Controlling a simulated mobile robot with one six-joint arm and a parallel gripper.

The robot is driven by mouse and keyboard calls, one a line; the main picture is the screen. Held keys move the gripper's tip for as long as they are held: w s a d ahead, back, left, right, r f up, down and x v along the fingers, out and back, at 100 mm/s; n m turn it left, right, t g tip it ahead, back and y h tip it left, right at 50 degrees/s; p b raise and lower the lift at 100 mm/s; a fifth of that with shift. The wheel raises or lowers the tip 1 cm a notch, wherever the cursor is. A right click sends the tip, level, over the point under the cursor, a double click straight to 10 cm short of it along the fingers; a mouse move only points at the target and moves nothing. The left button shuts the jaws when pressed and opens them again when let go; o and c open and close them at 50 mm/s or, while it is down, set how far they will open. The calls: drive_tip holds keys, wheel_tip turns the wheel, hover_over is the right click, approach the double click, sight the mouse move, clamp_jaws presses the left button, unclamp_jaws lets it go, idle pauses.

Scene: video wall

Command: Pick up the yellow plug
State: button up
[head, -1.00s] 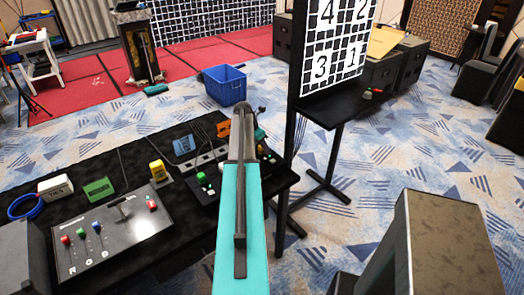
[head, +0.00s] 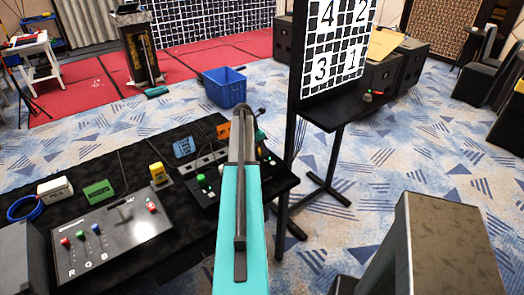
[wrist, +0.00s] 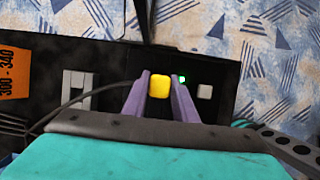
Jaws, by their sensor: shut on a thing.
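In the wrist view, the yellow plug (wrist: 159,87) sits between the two purple fingers of my gripper (wrist: 159,92), which touch it on both sides. The gripper is shut on it, over the black table. A dark cable (wrist: 88,92) curves in from the left toward the fingers; whether it joins the plug is hidden. In the head view my arm covers the plug, and the fingers are not clear there.
An orange card (wrist: 14,72) lies left of the gripper, and a green light (wrist: 182,79) shows just right of it. In the head view, a control panel (head: 125,235), a separate yellow block (head: 158,173) and a green block (head: 98,190) are on the table. A blue crate (head: 225,88) stands on the floor.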

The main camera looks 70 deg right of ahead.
drive_tip(key=shift+r+b, duration=0.75)
drive_tip(key=shift+r, duration=0.85)
drive_tip(key=s+a+b, duration=0.1)
drive_tip(key=s+a, duration=0.3)
drive_tip(key=s, duration=0.3)
drive_tip(key=s+a+r+b, duration=0.1)
drive_tip(key=s+a+b, duration=0.1)
drive_tip(key=s+a, duration=0.2)
drive_tip(key=s, duration=0.2)
drive_tip(key=shift+s+r+b, duration=0.25)
drive_tip(key=shift+s+b, duration=0.05)
drive_tip(key=shift+s, duration=0.05)
drive_tip(key=shift+a, duration=0.1)
drive_tip(key=shift+w, duration=0.1)
